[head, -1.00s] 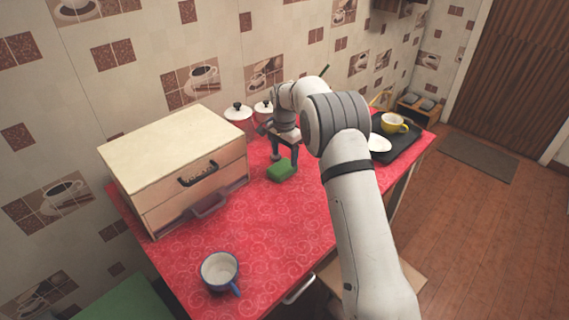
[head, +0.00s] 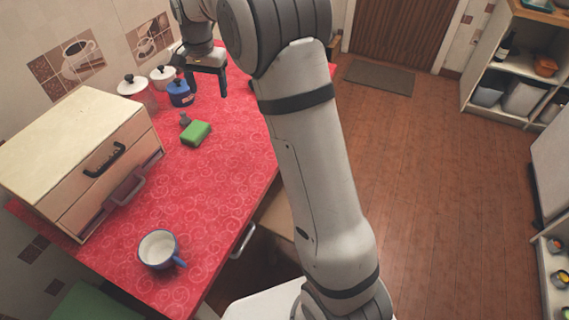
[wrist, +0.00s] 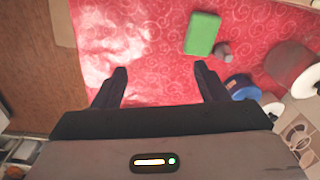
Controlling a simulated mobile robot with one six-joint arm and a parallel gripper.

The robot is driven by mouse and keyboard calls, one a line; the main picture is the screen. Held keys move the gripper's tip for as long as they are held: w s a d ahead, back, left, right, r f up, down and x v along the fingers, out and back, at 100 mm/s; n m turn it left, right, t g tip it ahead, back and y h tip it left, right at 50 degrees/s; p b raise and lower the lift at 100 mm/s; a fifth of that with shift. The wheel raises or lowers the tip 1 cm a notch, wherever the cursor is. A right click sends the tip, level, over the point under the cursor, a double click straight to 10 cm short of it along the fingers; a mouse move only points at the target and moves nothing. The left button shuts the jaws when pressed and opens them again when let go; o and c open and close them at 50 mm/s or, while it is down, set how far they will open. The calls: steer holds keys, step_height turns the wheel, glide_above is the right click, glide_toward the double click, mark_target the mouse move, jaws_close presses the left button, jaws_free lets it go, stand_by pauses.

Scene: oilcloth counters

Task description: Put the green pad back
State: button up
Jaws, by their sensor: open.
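The green pad (head: 195,133) lies flat on the red patterned counter, in front of the canisters and to the right of the wooden drawer box. It also shows in the wrist view (wrist: 202,34), ahead of the fingers and right of centre. My gripper (head: 208,88) is above the counter, beyond the pad and apart from it. Its two fingers (wrist: 160,88) are spread with nothing between them.
A small grey object (head: 185,119) stands beside the pad. Lidded canisters (head: 181,94) stand by the wall. The drawer box (head: 80,165) is at the left, its lower drawer seemingly ajar. A blue-rimmed mug (head: 158,249) stands at the near edge.

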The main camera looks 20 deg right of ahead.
steer(key=s+d+r+n+t, duration=0.1)
steer(key=s+d+r+n, duration=0.15)
steer(key=s, duration=0.55)
steer(key=s+d+r+n, duration=0.15)
steer(key=s+d, duration=0.25)
steer(key=s, duration=0.4)
steer(key=s+d+f+n, duration=0.1)
steer(key=s+f, duration=0.1)
steer(key=s, duration=0.6)
steer(key=s+d+f+n, duration=0.1)
steer(key=s+d+f, duration=0.1)
steer(key=s, duration=0.6)
steer(key=shift+s+f+t, duration=0.2)
steer(key=shift+s+t, duration=0.1)
steer(key=shift+t, duration=0.1)
steer(key=p+v, duration=0.2)
steer(key=v, duration=0.1)
steer(key=p+v, duration=0.1)
steer(key=p, duration=0.1)
steer(key=shift+w+r, duration=0.25)
steer(key=shift+r, duration=0.05)
